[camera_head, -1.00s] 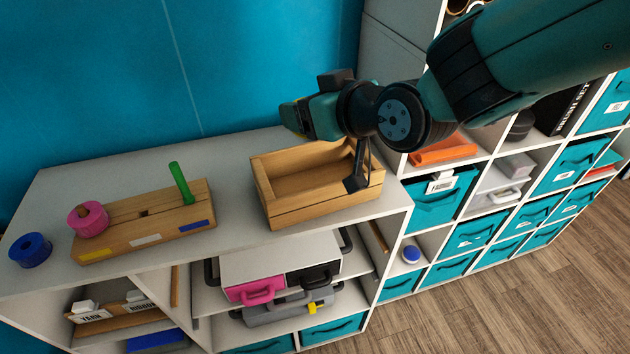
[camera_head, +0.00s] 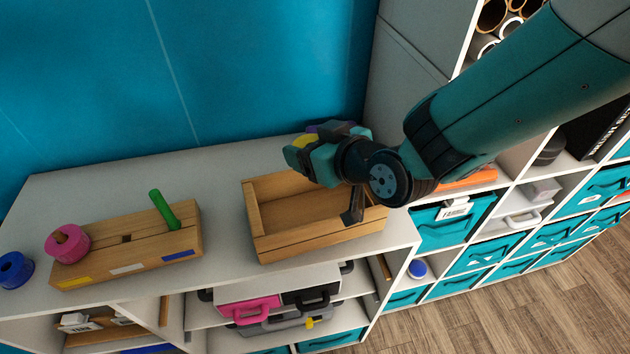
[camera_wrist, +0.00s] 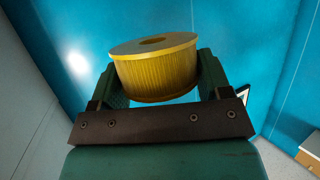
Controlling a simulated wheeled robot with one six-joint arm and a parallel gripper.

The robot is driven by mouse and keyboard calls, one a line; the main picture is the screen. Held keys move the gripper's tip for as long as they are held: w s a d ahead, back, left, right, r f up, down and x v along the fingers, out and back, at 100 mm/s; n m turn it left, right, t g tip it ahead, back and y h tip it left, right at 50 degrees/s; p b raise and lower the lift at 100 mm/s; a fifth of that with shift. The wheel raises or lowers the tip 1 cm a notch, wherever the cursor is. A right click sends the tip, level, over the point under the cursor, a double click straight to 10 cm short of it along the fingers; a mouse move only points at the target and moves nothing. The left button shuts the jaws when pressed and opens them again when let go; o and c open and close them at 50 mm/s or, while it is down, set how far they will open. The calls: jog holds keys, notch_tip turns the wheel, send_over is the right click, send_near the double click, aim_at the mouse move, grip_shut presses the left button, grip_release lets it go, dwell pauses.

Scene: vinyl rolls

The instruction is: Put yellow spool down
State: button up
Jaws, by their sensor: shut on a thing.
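The yellow spool (camera_wrist: 155,75) is held between the two fingers of my gripper (camera_wrist: 157,85) in the wrist view, its round top with a central hole facing up in that picture. In the head view a bit of the yellow spool (camera_head: 303,141) shows at my gripper (camera_head: 300,150), above the back part of an open wooden crate. Most of the spool is hidden there by my gripper. A wooden peg board (camera_head: 125,265) lies on the white shelf top at the left. It has a pink spool (camera_head: 68,243) on its left peg and a bare green peg (camera_head: 165,209) at its right.
The open wooden crate (camera_head: 320,240) stands on the white shelf top (camera_head: 215,170). A blue spool (camera_head: 14,269) lies left of the peg board. A blue wall is behind. The top behind the peg board is clear.

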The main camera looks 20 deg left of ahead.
notch_tip(320, 180, down, 10)
jog(key=shift+r+p, duration=0.1)
jog(key=shift+p, duration=0.75)
jog(key=shift+f, duration=0.2)
jog(key=shift+f+b, duration=0.65)
jog(key=shift+b, duration=0.2)
